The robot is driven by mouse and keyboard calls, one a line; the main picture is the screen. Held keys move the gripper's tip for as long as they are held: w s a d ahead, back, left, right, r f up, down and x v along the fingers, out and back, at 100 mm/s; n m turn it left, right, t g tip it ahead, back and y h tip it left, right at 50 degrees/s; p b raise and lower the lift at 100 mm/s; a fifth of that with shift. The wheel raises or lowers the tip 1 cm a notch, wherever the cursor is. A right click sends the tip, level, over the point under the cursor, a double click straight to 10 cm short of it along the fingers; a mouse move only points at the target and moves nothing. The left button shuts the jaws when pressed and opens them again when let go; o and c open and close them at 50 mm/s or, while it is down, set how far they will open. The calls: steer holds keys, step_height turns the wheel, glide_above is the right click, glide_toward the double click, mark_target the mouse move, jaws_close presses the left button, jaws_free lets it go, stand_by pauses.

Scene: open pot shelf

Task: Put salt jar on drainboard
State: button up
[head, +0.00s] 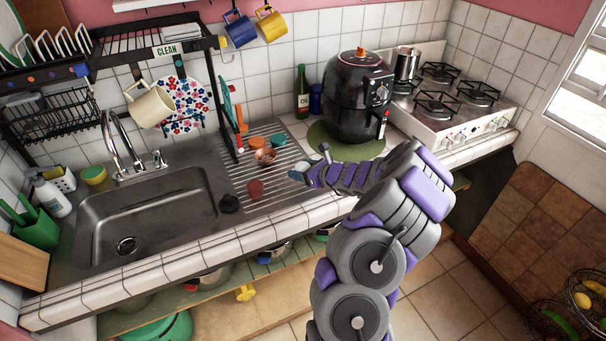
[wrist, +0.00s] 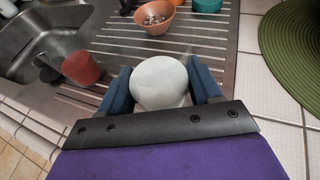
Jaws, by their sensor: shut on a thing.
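The salt jar (wrist: 160,80), pale with a rounded white top, sits between the two blue fingers of my gripper (wrist: 162,88) in the wrist view. The gripper is shut on it. In the head view, my gripper (head: 314,174) is over the right part of the drainboard, and a small pale bit of the jar (head: 297,175) shows at its tip. The ribbed metal drainboard (head: 240,182) lies right of the sink; its grooves also show in the wrist view (wrist: 110,62). The jar's base is hidden, so I cannot tell whether it touches the drainboard.
On the drainboard are a terracotta bowl (wrist: 156,17), a teal bowl (head: 279,140), a reddish cup (head: 255,189) and a black item (head: 229,203). The sink (head: 150,215) is left. A black air fryer (head: 357,95) stands on a green mat (head: 340,148). Bare grooves separate the items.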

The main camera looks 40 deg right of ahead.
steer(key=shift+w+d+f, duration=0.15)
steer(key=shift+w+d, duration=0.7)
steer(key=shift+d, duration=0.15)
step_height(320, 180, down, 4)
steer(key=shift+r+b, duration=0.2)
steer(key=shift+b, duration=0.7)
steer(key=o, duration=1.2)
steer(key=shift+c, duration=0.2)
steer(key=shift+r, duration=0.1)
